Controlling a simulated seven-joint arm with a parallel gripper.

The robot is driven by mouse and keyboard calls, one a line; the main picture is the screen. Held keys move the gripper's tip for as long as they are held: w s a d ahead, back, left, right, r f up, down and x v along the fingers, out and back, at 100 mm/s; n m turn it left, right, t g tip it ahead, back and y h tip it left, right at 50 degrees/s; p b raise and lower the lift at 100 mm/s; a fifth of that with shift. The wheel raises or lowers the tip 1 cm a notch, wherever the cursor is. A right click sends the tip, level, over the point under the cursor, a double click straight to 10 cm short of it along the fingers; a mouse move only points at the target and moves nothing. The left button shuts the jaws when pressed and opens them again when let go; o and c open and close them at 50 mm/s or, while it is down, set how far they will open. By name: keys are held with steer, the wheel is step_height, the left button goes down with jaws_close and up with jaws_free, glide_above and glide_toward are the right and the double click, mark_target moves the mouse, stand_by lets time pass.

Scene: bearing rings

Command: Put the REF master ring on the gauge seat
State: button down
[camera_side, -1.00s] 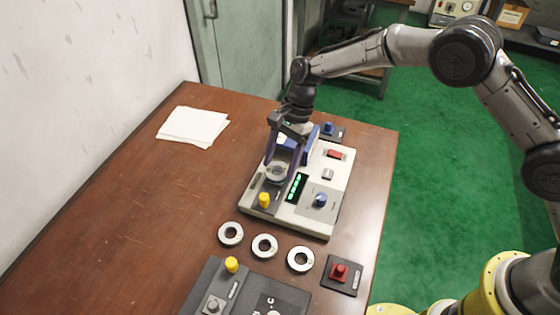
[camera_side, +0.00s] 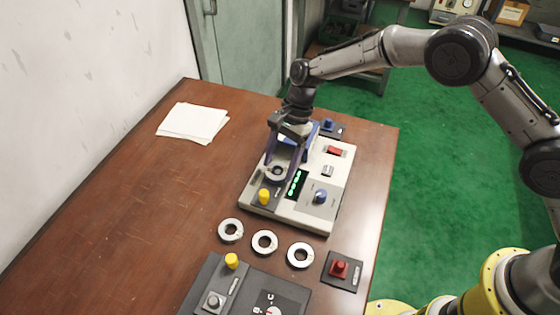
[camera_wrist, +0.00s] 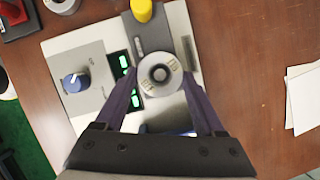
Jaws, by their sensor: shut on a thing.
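A grey ring (camera_wrist: 160,74) with small markings on its face sits between my fingertips over the gauge seat; I take it for the REF master ring, but its marking is too blurred to read. It also shows in the side view (camera_side: 276,172). My gripper (camera_side: 280,172) is shut on it, one finger on each side. In the wrist view a round centre shows inside the ring's hole, so it looks lined up with the seat. The ring hides most of the seat, and I cannot tell whether it rests fully down. The gauge (camera_side: 313,218) is a pale box with a lit green display.
Three loose rings (camera_side: 231,230) (camera_side: 264,243) (camera_side: 300,256) lie in front of the gauge. A yellow knob (camera_side: 264,196) stands close to the seat. A dark fixture (camera_side: 205,270) and a red-button box (camera_side: 341,270) are nearer the front. Papers (camera_side: 193,122) lie left; the left table is clear.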

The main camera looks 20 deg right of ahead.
stand_by(0.3)
jaws_free()
steer(key=shift+r, duration=3.75)
